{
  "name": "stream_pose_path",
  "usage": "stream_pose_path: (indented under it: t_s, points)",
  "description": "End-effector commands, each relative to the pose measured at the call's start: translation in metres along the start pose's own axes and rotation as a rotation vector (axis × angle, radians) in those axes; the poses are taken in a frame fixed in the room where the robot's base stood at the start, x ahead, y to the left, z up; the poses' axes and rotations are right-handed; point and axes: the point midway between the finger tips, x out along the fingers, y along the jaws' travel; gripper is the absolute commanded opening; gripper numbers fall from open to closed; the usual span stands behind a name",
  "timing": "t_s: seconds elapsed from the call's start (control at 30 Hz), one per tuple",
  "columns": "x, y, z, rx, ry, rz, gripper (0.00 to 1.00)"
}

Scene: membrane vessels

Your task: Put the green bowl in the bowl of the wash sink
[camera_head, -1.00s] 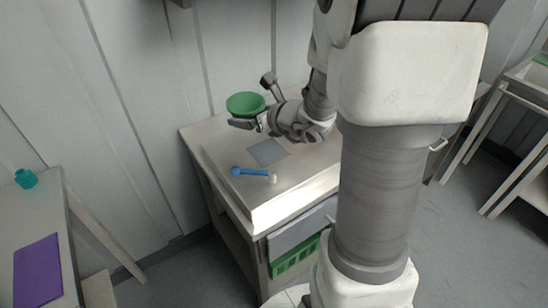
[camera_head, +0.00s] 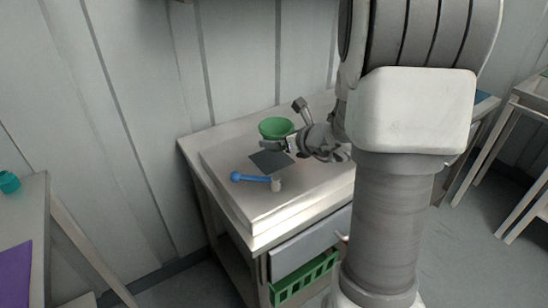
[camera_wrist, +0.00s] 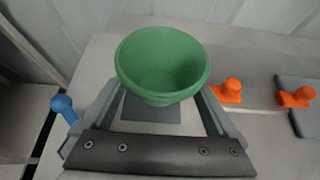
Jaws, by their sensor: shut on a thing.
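The green bowl (camera_head: 277,126) is over the back part of the white worktop in the head view, with its opening upward. My gripper (camera_head: 280,147) is at its near side. In the wrist view the bowl (camera_wrist: 163,62) fills the space between the two fingers of my gripper (camera_wrist: 155,100), which is shut on it. A dark grey square (camera_wrist: 150,108) shows below the bowl. How far the bowl is above the worktop is hard to tell. I cannot make out a sink basin in either view.
A blue ball-ended rod (camera_head: 250,178) and a small whitish piece (camera_head: 276,185) lie near the worktop's front left. The wrist view shows two orange pieces (camera_wrist: 229,92) (camera_wrist: 297,97) at the right. A green basket (camera_head: 305,278) is underneath. Another table (camera_head: 22,215) stands left.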

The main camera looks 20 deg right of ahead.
Motion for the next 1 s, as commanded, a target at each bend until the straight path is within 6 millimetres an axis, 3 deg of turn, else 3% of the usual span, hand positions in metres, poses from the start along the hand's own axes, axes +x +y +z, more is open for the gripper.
stream_pose_path:
  t_s: [0.1, 0.23, 0.5, 0.93, 0.97, 1.0]
  points:
    - [0.015, 0.006, -0.002, -0.001, -0.001, 0.000, 0.31]
    - [0.020, 0.008, -0.004, 0.000, 0.000, -0.001, 0.31]
    - [0.038, 0.008, -0.037, 0.001, 0.001, -0.001, 0.31]
    - [0.040, 0.007, -0.041, 0.000, -0.002, -0.002, 0.31]
    - [0.039, 0.007, -0.040, 0.000, -0.001, -0.002, 0.97]
    - [0.039, 0.007, -0.040, 0.000, 0.000, -0.002, 1.00]
